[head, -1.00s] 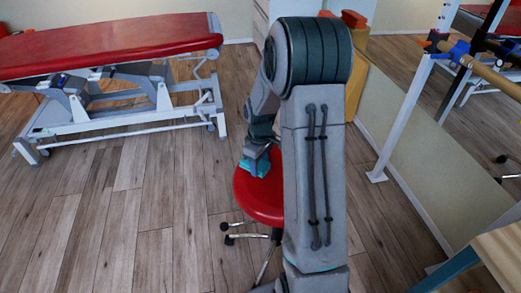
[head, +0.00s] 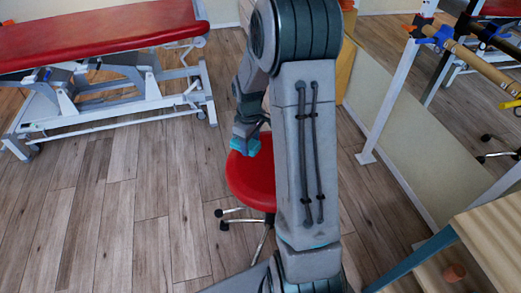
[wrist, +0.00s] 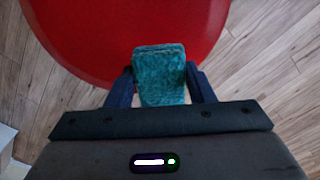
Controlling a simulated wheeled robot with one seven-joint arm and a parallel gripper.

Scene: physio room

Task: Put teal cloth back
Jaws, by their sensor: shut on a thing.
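The teal cloth (wrist: 161,72) is a folded, thick-looking piece between the fingers of my gripper (wrist: 161,88) in the wrist view. My gripper is shut on it. In the head view the teal cloth (head: 245,146) shows at the end of my arm, over the far left edge of the red stool seat (head: 250,183). The seat also shows under the cloth in the wrist view (wrist: 110,35). I cannot tell whether the cloth touches the seat. My arm hides part of the stool in the head view.
A red treatment table (head: 100,35) on a grey frame stands at the back left. A wooden step unit (head: 490,235) is at the lower right. The wooden floor (head: 110,220) at left is clear.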

